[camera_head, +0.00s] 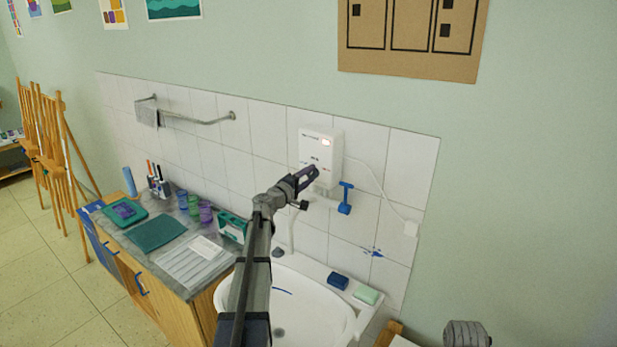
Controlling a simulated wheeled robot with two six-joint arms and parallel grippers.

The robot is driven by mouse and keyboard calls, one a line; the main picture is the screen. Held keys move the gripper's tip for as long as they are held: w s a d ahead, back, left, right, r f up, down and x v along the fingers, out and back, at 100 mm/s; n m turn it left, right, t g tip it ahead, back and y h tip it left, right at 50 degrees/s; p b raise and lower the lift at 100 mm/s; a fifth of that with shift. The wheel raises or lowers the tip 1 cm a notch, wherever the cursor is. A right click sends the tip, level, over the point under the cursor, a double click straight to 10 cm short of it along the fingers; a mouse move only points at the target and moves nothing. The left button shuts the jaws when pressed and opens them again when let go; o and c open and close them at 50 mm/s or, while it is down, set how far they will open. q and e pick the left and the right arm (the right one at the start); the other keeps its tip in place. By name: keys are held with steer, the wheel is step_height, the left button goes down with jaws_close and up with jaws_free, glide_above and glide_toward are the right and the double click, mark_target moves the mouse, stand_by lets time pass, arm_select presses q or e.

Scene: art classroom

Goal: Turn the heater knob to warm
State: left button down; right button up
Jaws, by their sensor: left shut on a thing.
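The heater (322,142) is a white box on the tiled wall above the sink. A small lit patch shows at its upper right, and small dark markings are on its front. My left gripper (307,178) reaches up from below to the lower front of the heater. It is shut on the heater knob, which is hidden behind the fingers. I cannot read the knob's setting.
A white sink (302,299) lies below the heater. A blue sponge (338,281) and a green one (366,294) sit on the sink rim. The counter (166,262) at left holds cups and trays.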

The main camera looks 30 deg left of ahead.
arm_select(q)
steer(key=m, duration=0.5)
steer(key=shift+d, duration=0.1)
steer(key=shift+m, duration=0.4)
stand_by(0.3)
steer(key=shift+c, duration=1.4)
jaws_free()
steer(key=shift+s, duration=0.1)
steer(key=s, duration=0.7)
steer(key=shift+s+a, duration=0.35)
steer(key=shift+d, duration=0.1)
